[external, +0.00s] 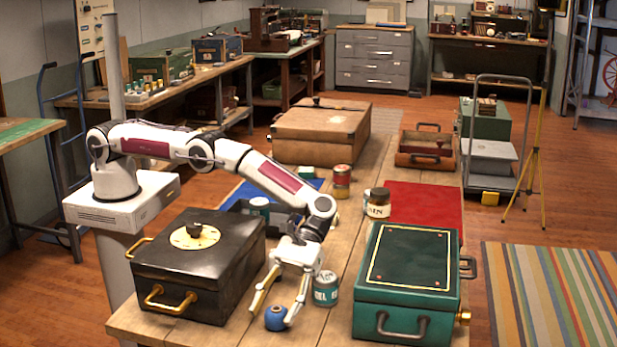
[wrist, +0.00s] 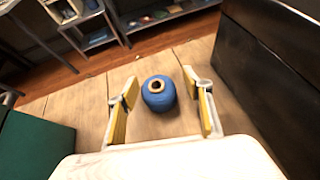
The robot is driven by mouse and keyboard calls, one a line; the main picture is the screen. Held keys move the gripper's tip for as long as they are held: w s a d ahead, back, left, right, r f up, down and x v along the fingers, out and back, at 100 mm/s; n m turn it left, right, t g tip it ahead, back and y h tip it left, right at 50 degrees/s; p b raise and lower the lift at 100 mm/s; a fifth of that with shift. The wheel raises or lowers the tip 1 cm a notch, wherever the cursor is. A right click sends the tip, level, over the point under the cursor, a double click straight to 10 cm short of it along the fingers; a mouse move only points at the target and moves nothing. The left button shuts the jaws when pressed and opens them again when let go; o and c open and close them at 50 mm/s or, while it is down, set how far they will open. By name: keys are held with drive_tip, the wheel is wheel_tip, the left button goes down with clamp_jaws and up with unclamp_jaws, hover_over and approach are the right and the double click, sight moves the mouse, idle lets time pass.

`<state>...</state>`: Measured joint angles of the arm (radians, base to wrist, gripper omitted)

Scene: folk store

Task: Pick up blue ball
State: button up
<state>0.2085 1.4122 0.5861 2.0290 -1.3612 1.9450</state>
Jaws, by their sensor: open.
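A small round blue object with a tan-rimmed hole in its top, the blue ball (external: 276,318), stands on the wooden table near the front edge. In the wrist view the blue ball (wrist: 158,93) lies between my two fingers, with a gap on each side. My gripper (external: 277,312) points down from above and is open, one finger on either side of the ball. The yellow finger pads of my gripper (wrist: 161,112) also show in the wrist view. Nothing is held.
A black box (external: 190,285) with brass handles stands close left of my gripper. A labelled tin (external: 326,288) stands close right, with a green box (external: 405,300) beyond it. A dark jar (external: 379,203) and a red tin (external: 342,181) stand farther back.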

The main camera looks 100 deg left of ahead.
drive_tip(key=shift+d, duration=0.1)
idle(0.4)
drive_tip(key=c, duration=0.8)
drive_tip(key=shift+c, duration=0.2)
drive_tip(key=shift+r, duration=0.1)
wheel_tip(320, 180, up, 10)
idle(0.5)
